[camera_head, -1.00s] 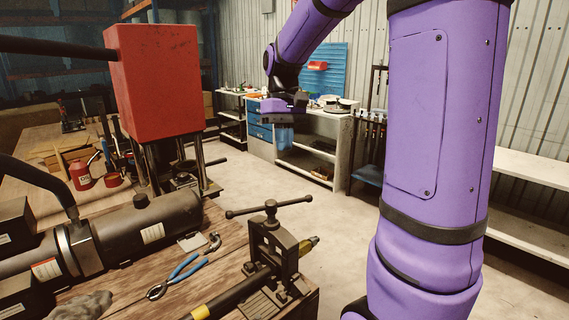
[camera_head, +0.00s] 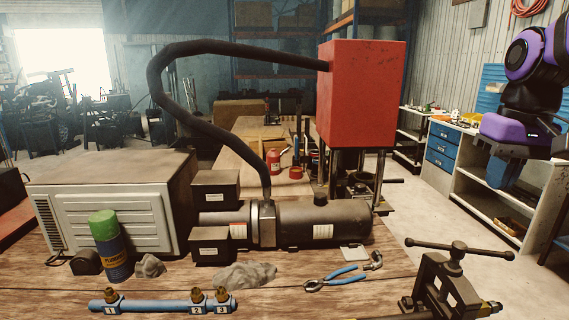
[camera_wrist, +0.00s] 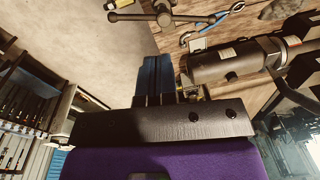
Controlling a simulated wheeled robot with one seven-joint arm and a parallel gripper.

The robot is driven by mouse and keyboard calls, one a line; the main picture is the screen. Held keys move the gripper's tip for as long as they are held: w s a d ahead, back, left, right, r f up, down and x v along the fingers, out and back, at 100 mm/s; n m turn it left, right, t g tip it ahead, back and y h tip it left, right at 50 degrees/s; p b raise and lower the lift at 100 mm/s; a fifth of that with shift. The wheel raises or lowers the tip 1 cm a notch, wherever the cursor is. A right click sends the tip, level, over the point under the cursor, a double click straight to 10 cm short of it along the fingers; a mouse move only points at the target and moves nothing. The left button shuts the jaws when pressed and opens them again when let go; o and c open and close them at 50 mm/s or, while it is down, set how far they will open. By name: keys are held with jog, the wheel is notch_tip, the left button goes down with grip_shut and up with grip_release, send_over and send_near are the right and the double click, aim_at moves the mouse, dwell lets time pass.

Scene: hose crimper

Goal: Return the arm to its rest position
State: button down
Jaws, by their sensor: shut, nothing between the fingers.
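My gripper (camera_head: 507,172) hangs from my purple arm at the right of the head view, raised in front of the workbench at the back wall. Its blue fingers are closed together and hold nothing. In the wrist view the fingers (camera_wrist: 154,78) lie side by side with no gap, above the floor beside the wooden table. The gripper touches nothing that I can see.
The wooden table (camera_head: 70,285) carries a vise (camera_head: 447,290), blue-handled pliers (camera_head: 338,276), a black cylinder (camera_head: 325,222), a blue numbered pipe (camera_head: 160,306) and a spray can (camera_head: 110,250). A red crimper box (camera_head: 362,95) stands behind. Floor right of the table is clear.

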jog(key=s+a+f+t, duration=0.1)
jog(key=s+a+t, duration=0.1)
jog(key=s, duration=0.3)
jog(key=s+a+f+n+t, duration=0.1)
jog(key=s+a+t, duration=0.1)
jog(key=s, duration=0.3)
jog(key=shift+s+a+t+h, duration=0.15)
jog(key=shift+a+t+h, duration=0.2)
jog(key=shift+a, duration=0.45)
jog(key=shift+f, duration=0.1)
dwell(1.7)
